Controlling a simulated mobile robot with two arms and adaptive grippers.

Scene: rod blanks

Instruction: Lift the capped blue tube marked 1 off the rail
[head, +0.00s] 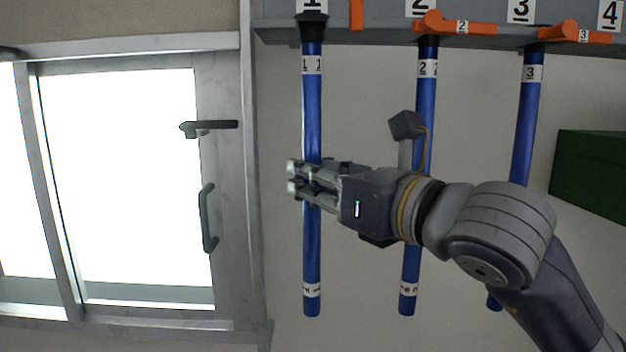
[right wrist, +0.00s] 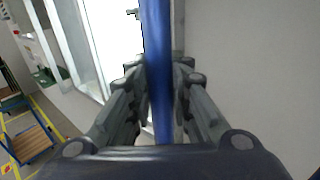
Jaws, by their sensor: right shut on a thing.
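The blue tube marked 1 (head: 312,120) hangs upright in the head view, its black cap (head: 312,27) at the rail (head: 380,38) under the label 1. My right gripper (head: 303,180) is shut on this tube around its middle. In the right wrist view the tube (right wrist: 157,45) runs between the two fingers (right wrist: 160,85). Whether the cap still rests in the rail cannot be told. My left gripper is not in view.
Blue tubes marked 2 (head: 424,110) and 3 (head: 527,120) hang to the right, with orange latches (head: 455,24) (head: 575,34) at their tops. An upright orange piece (head: 357,15) is beside label 1. A window (head: 125,180) is left; a green box (head: 595,175) is right.

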